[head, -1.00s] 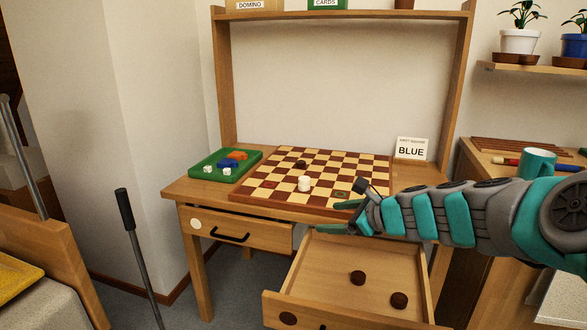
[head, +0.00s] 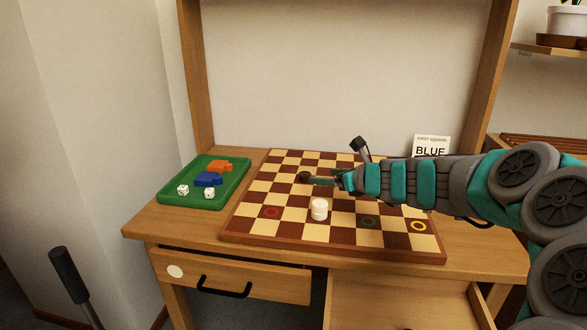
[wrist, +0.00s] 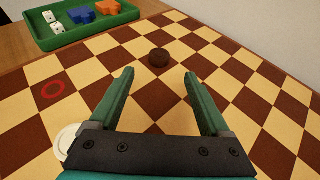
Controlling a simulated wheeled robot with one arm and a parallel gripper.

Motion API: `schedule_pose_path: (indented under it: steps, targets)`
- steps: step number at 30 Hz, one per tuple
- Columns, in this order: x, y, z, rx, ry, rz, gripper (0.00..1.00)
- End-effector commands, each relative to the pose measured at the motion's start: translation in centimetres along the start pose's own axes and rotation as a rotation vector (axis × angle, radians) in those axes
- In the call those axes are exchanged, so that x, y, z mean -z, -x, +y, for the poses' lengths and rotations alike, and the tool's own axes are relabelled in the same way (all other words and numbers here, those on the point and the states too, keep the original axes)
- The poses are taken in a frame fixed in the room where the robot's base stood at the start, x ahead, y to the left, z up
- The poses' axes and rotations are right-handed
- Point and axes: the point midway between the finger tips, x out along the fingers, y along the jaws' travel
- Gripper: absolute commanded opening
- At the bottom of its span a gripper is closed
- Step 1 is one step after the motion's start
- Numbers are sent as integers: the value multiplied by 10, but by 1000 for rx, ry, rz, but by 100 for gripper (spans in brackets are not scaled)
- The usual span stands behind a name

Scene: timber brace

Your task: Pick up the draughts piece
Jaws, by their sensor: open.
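A dark brown draughts piece (wrist: 158,57) stands on the chequered board (wrist: 60,125) in the wrist view, just beyond my fingertips and centred between them. In the head view the dark piece (head: 305,176) shows at the tip of my gripper (head: 322,181). My gripper, also in the wrist view (wrist: 158,75), is open and empty, its two green fingers apart. A white piece, which looks like a stack (head: 319,209), stands on the board nearer the front. It shows partly hidden behind my gripper's left side in the wrist view (wrist: 68,141).
A green tray (head: 170,198) with white dice, a blue piece and an orange piece stands left of the board. A sign (head: 432,146) reading BLUE stands behind the board's right side. Coloured rings mark some squares. An open drawer (head: 400,300) juts out below the desk.

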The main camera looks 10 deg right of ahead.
Motion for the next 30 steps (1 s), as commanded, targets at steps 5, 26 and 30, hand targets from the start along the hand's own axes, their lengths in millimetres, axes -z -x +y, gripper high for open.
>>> schedule_pose_path:
  steps: [5,26,30]
  targets:
    - [3,-19,-1,-5,-3,6,81]
    - [-2,-83,-4,-3,-3,8,81]
    - [-2,-82,-4,-3,-3,7,81]
